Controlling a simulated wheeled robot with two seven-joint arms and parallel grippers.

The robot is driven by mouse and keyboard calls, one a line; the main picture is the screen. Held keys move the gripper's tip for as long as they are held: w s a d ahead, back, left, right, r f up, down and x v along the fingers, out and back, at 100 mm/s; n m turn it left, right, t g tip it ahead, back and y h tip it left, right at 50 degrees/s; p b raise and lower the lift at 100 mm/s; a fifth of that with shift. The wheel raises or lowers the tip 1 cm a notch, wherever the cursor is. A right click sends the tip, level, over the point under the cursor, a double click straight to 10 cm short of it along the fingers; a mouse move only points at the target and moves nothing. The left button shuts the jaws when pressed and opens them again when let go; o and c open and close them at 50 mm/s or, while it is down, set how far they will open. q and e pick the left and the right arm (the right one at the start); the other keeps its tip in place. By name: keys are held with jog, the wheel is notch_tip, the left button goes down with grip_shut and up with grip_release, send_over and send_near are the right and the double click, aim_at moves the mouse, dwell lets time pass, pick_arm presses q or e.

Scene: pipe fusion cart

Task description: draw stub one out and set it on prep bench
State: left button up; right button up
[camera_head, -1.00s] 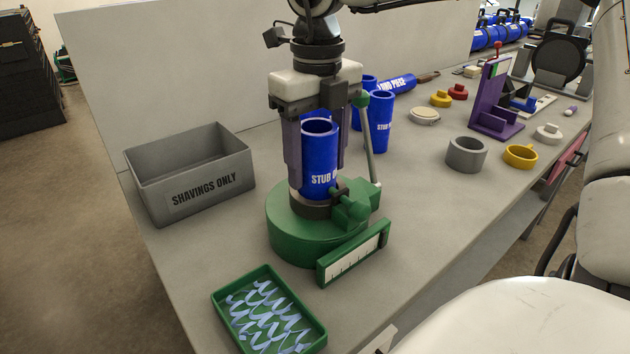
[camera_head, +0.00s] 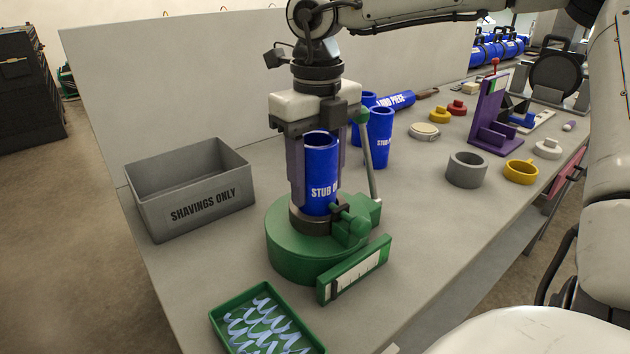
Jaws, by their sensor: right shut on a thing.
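A blue tube labelled "STUB O…" (camera_head: 320,180), its last letters covered, stands upright in the dark collar of a green round fixture (camera_head: 290,248). My right gripper (camera_head: 318,192) reaches down over it from above, with a purple finger on each side, shut on the tube. The tube's lower end is hidden in the collar. My left gripper is not in view.
A grey "SHAVINGS ONLY" bin (camera_head: 192,208) stands left, and a green tray of shavings (camera_head: 262,322) in front.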

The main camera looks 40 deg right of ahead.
aim_at(317, 139)
jog(key=shift+r+p, duration=2.2)
jog(key=shift+r, duration=1.15)
